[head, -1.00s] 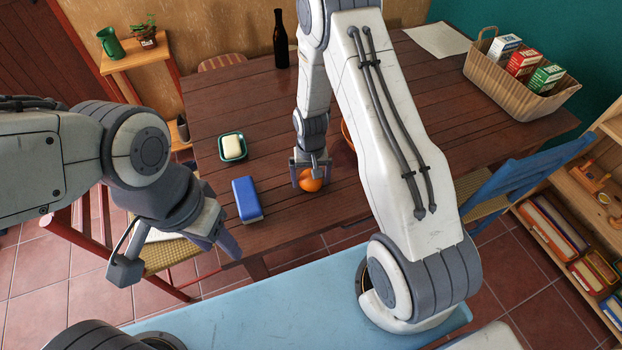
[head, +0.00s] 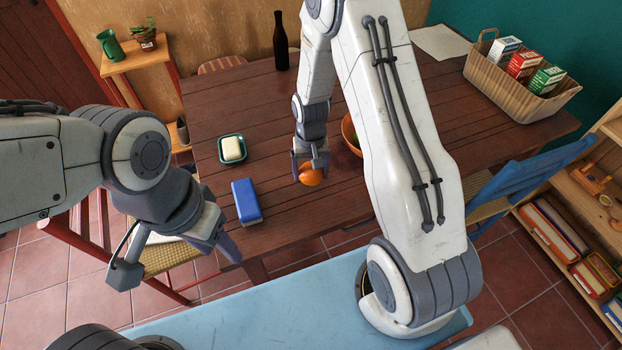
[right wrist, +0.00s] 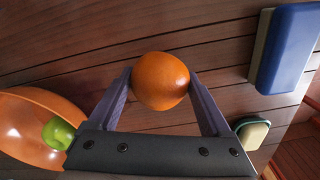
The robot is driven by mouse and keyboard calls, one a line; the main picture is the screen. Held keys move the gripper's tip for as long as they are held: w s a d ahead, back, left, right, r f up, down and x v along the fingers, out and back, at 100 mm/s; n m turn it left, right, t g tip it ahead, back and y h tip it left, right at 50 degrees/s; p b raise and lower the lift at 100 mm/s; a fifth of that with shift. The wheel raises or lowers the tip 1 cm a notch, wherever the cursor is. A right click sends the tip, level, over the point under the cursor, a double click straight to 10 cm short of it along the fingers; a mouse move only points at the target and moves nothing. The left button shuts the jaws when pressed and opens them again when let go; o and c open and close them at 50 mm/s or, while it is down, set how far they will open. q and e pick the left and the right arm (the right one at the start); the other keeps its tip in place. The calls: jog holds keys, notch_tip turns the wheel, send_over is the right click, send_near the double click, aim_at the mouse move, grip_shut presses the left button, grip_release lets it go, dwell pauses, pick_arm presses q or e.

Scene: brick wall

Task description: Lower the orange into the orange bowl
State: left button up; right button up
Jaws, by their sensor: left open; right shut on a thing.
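The orange (head: 311,177) is held between the fingers of my right gripper (head: 310,168), which is shut on it. In the right wrist view the orange (right wrist: 161,81) sits between both fingertips, with wooden table boards behind it. The orange bowl (head: 351,133) is on the table, mostly hidden behind my right arm in the head view. In the right wrist view the bowl (right wrist: 30,108) is at the left, apart from the orange, with a green fruit (right wrist: 58,133) in it. My left gripper (head: 226,246) is open and empty near the table's front left edge.
A blue block-like object (head: 246,201) lies left of the orange. A green dish with a pale bar (head: 232,149) is behind it. A dark bottle (head: 280,42) stands at the back. A basket of cartons (head: 550,104) is at the right. The table's middle between orange and dish is clear.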

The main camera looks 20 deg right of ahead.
jog(key=s+d+r+b, duration=0.1)
jog(key=s+d+r, duration=0.6)
jog(key=s, duration=0.2)
jog(key=w+d+r+p, duration=0.5)
jog(key=w+d+p, duration=0.25)
jog(key=d, duration=0.35)
jog(key=w+d+f, duration=0.3)
jog(key=w+d, duration=0.7)
jog(key=d, duration=0.1)
jog(key=shift+d+f+b, duration=0.15)
jog(key=shift+f+b, duration=0.15)
jog(key=shift+b, duration=0.15)
jog(key=shift+w+f, duration=0.1)
jog(key=shift+f, duration=0.05)
jog(key=shift+f+b, duration=2.1)
jog(key=shift+f, duration=1.2)
jog(key=shift+f+b, duration=0.35)
jog(key=shift+f, duration=0.2)
